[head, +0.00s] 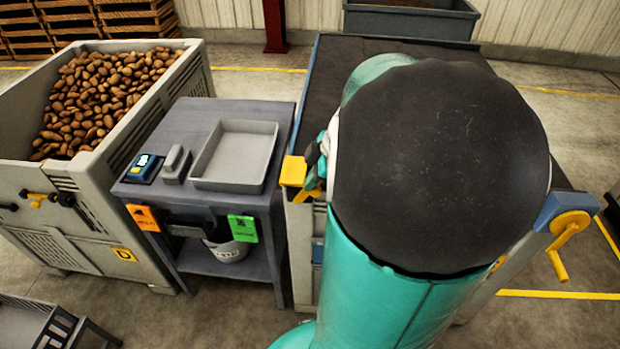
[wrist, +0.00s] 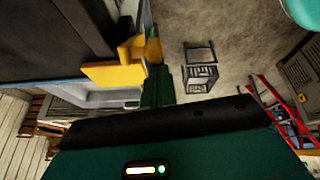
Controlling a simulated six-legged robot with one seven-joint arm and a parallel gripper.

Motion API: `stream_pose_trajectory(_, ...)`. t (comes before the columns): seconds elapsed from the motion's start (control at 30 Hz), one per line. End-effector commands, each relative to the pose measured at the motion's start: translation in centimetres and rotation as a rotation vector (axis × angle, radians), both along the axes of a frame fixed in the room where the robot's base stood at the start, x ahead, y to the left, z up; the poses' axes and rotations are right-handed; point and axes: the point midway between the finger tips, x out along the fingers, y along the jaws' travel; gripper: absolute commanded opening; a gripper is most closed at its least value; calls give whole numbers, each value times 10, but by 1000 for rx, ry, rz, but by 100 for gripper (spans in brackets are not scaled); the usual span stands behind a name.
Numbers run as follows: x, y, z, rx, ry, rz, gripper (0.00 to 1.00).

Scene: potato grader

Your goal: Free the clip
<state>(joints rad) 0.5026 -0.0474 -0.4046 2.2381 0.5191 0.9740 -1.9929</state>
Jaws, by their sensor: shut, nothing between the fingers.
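A yellow block (head: 293,171) sits at the near left corner of the dark-topped grader (head: 318,85). It also shows in the wrist view (wrist: 112,74). I cannot tell whether this block is the clip or part of it. My gripper (wrist: 153,48) is shut, its green finger with a yellow tip just right of the block in the wrist view. I cannot tell whether they touch. In the head view my gripper (head: 316,178) shows only in part beside the block; my large teal and black arm hides the rest and most of the grader.
Left of the grader stands a grey side table (head: 205,112) with a shallow grey tray (head: 236,155), a blue device (head: 143,168) and a small grey object (head: 175,163). A potato bin (head: 20,125) is further left. A yellow crank (head: 567,235) is at the grader's right.

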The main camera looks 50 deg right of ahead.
Motion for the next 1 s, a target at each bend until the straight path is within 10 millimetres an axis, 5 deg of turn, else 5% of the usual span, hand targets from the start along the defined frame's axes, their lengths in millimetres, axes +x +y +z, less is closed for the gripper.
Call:
stream_pose_trajectory(0.57, -15, -11, -8, 2, 3, -2, 0)
stream_pose_trajectory(1.0, -46, -35, -39, 2, 3, -3, 0)
